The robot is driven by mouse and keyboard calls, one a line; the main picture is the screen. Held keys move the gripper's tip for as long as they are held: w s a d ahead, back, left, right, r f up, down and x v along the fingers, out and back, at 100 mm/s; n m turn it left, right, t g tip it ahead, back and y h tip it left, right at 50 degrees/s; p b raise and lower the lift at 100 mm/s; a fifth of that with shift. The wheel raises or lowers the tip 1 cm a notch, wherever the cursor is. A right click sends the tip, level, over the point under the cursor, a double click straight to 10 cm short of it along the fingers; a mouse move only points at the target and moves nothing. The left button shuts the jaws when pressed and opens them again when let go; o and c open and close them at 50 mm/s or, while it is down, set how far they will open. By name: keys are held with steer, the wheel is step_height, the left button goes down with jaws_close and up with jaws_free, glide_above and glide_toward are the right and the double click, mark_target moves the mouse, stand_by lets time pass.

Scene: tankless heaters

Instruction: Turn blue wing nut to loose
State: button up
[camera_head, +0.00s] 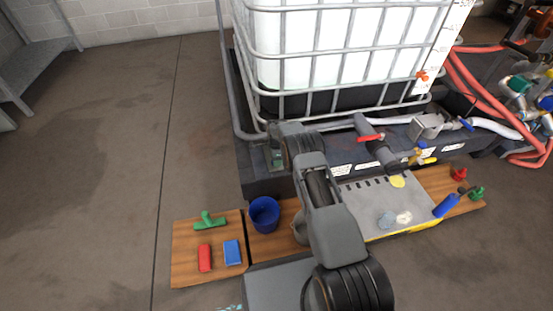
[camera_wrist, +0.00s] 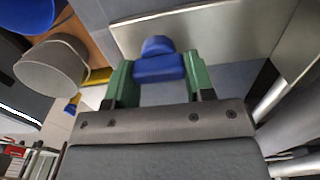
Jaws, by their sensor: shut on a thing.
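The blue wing nut (camera_wrist: 158,66) shows in the wrist view, between the two green fingers of my gripper (camera_wrist: 157,75). The fingers are shut on its wide part, and its rounded end sticks out beyond them in front of a grey metal surface. In the head view my gripper (camera_head: 277,158) is at the dark base below the white tank, left of the red-handled valve. The wing nut itself is hidden there by my arm. I cannot tell how far it is turned.
A blue bucket (camera_head: 264,216) and a grey cup (camera_wrist: 52,68) stand on the wooden boards close to my arm. A red block (camera_head: 205,258), a blue block (camera_head: 232,252) and a green tool (camera_head: 209,221) lie at left. A red-handled valve (camera_head: 371,138) juts out at right. Floor at left is clear.

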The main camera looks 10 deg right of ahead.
steer(key=n+b, duration=0.2)
steer(key=n, duration=0.1)
steer(key=shift+w+f+n, duration=0.1)
steer(key=shift+f+n, duration=0.05)
steer(key=shift+n, duration=0.15)
steer(key=n+b, duration=0.1)
steer(key=n, duration=0.2)
steer(key=shift+w+n, duration=0.1)
steer(key=shift+n, duration=0.3)
steer(key=n, duration=0.3)
steer(key=shift+w+a+n, duration=0.1)
steer(key=shift+n, duration=0.2)
steer(key=n, duration=0.3)
steer(key=shift+a+n, duration=0.1)
steer(key=shift+n, duration=0.2)
steer(key=n, duration=0.5)
steer(key=shift+a, duration=0.2)
steer(key=n, duration=0.6)
steer(key=shift+a, duration=0.15)
steer(key=shift+n, duration=0.4)
